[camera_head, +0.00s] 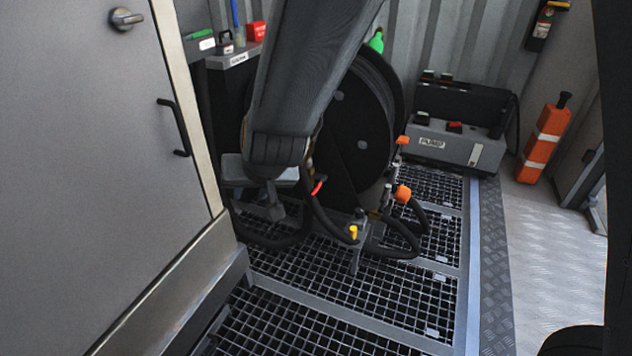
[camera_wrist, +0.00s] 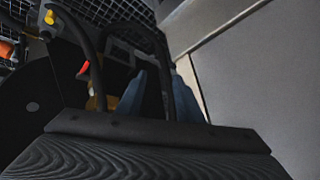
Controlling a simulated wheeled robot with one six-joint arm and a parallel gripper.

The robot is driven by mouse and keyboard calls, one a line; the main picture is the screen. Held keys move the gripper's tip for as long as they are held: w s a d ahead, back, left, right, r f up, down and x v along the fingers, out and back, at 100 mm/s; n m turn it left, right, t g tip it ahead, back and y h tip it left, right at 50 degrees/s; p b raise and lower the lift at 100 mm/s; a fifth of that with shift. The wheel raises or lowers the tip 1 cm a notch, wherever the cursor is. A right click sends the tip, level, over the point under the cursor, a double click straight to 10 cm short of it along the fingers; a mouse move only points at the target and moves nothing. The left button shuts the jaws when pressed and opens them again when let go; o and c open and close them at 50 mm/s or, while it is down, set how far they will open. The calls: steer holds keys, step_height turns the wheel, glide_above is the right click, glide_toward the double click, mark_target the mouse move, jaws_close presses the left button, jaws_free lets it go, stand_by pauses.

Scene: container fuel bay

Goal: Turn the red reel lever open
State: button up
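The red reel lever (camera_head: 317,187) is a small red handle low on the left side of the black hose reel (camera_head: 347,125). It also shows in the wrist view (camera_wrist: 84,68), left of my fingers. My gripper (camera_wrist: 160,92) has two blue-grey fingers standing apart, with a black hose showing in and beside the gap. No finger visibly touches the lever. In the head view my dark arm comes down from the top and covers the reel's left part. My gripper (camera_head: 275,210) there is left of the lever and partly hidden by my arm.
Black hoses loop around the reel's foot, near a yellow handle (camera_head: 353,232) and an orange knob (camera_head: 403,193). A grey door (camera_head: 95,170) stands close on the left. A pump unit (camera_head: 450,142) is at the back right. The grating (camera_head: 340,300) in front is clear.

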mark_target(312, 195)
steer(key=w+d+f+m+t+h+b, duration=0.1)
steer(key=w+d+f+m+t+h, duration=0.2)
steer(key=w+f, duration=0.45)
steer(key=w+f+m+t+h+b, duration=0.1)
steer(key=w+f+t+h+b, duration=0.1)
steer(key=w+f+t, duration=0.5)
steer(key=d+f+t+h, duration=0.1)
steer(key=d+f+h, duration=0.2)
steer(key=d+h, duration=0.35)
steer(key=shift+m+y, duration=0.4)
steer(key=shift+y, duration=0.05)
steer(key=shift+b+x, duration=1.95)
steer(key=shift+x, duration=1.9)
steer(key=shift+f, duration=0.15)
jaws_close()
